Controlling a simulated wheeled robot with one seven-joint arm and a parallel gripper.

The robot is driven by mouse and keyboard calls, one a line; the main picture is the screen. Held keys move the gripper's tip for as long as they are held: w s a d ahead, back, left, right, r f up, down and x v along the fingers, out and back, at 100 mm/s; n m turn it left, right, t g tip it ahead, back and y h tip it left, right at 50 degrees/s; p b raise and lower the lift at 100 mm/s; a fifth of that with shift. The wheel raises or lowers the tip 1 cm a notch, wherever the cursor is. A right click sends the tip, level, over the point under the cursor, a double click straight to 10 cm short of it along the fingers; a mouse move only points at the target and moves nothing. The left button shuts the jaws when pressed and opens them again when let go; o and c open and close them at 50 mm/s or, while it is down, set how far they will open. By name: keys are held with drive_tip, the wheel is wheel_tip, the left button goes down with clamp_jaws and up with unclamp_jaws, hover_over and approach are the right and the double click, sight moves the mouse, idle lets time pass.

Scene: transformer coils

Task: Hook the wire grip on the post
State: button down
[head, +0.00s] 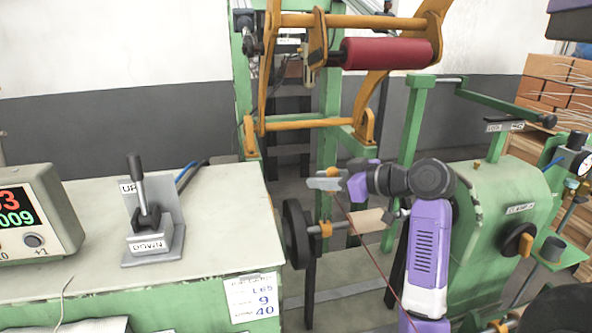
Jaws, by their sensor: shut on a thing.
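My gripper (327,182) is at the end of my purple and dark grey arm, in the middle of the head view, above the winding shaft. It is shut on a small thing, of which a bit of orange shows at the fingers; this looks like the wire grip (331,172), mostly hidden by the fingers. A thin red wire (366,244) runs from the gripper down and right, past the arm. Below the gripper is the shaft with a dark round flange (297,233), an orange block (325,229) and a tan coil former (367,221). I cannot tell which part is the post.
A pale green bench (80,210) with an UP/DOWN lever (145,215) and a counter display (35,220) is on the left. An orange frame with a red roller (387,53) stands behind. A green winding machine (500,235) is on the right.

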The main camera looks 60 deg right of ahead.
drive_tip(key=f+b, duration=0.2)
drive_tip(key=f, duration=0.1)
drive_tip(key=w+f+b, duration=0.1)
drive_tip(key=f+b, duration=0.1)
drive_tip(key=shift+d, duration=0.2)
idle(0.5)
drive_tip(key=shift+f+b, duration=0.3)
drive_tip(key=shift+f, duration=0.1)
idle(0.3)
drive_tip(key=shift+f, duration=0.35)
drive_tip(key=shift+w+d+f+b, duration=0.1)
drive_tip(key=shift+d+f+b, duration=0.05)
drive_tip(key=shift+f+b, duration=1.3)
idle(0.4)
drive_tip(key=c, duration=1.1)
unclamp_jaws()
drive_tip(key=shift+b+v, duration=0.4)
drive_tip(key=shift+v, duration=3.55)
